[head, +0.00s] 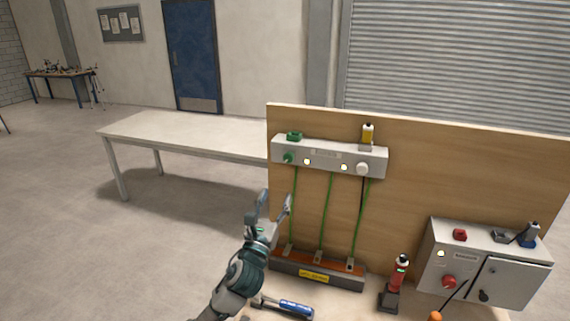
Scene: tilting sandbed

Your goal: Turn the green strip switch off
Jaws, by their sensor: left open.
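A pale grey strip box (325,154) is mounted near the top of an upright wooden board. A green round switch (289,157) is at the left of its front face, with a lit lamp (307,161) beside it. I cannot tell the switch's setting. A white knob (362,169) and a second lit lamp (344,167) are at the right. A green block (294,135) sits on top of the box. My left gripper (276,197) is open and empty, fingers pointing up, below and left of the green switch and apart from it. My right gripper is not in view.
Green cables run down the board (400,195) to a terminal rail (318,272). A grey control box (482,262) with a red knob stands right. A red-and-black tool (397,282) stands upright, and a blue-handled tool (296,308) lies near my arm. A table (190,133) stands behind.

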